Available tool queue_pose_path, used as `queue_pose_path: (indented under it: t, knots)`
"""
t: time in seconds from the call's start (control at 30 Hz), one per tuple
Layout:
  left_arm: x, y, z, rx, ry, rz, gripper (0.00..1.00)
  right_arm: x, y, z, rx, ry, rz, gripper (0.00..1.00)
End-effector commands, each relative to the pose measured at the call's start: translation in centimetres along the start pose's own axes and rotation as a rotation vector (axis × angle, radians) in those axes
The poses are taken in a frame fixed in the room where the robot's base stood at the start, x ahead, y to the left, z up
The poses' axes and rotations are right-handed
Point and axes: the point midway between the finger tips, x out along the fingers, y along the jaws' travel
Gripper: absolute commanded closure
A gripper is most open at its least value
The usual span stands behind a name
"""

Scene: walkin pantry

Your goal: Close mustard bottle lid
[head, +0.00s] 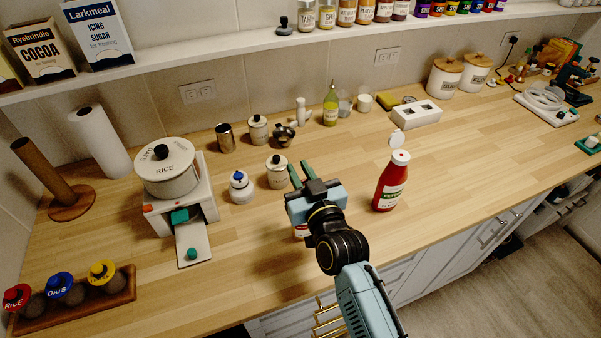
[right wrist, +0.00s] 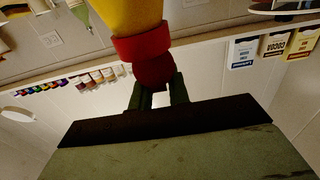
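The mustard bottle (right wrist: 130,14) shows in the right wrist view, which looks upside down. It has a yellow body, a red cap collar (right wrist: 141,44) and a round, darker red lid (right wrist: 155,71) standing out beyond the collar. My right gripper (right wrist: 160,93) has its two green fingers apart, close to the lid, with a gap between them. In the head view my right gripper (head: 301,174) is over the counter, its fingers pointing away. It hides most of a red-and-white item (head: 300,231) below it; I cannot tell if that is the mustard bottle. My left gripper is out of view.
A red bottle (head: 390,185) with a raised white lid stands right of the gripper. A white canister (head: 278,173) and a blue-white jar (head: 241,188) stand left.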

Motion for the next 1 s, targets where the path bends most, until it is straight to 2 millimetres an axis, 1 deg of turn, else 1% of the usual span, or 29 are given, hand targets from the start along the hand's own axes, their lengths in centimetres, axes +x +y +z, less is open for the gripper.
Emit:
queue_pose_path:
  t: [0.03, 0.27, 0.47, 0.57, 1.0]
  knots:
    - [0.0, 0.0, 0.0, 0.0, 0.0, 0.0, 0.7, -0.1, 0.0, 0.4, 0.0, -0.01, -0.001, 1.0]
    - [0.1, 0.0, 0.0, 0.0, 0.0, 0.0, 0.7, -0.1, 0.0, 0.7, -0.001, -0.011, -0.002, 1.0]
    - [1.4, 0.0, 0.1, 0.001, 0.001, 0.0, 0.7, -0.4, 0.0, 1.1, -0.002, 0.035, -0.003, 1.0]
    - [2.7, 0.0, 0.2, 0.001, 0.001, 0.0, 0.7, -0.6, 0.0, 1.4, -0.003, 0.088, -0.004, 1.0]
    - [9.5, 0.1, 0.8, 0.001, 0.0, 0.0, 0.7, -1.7, -0.1, 1.9, -0.003, 0.396, -0.004, 1.0]
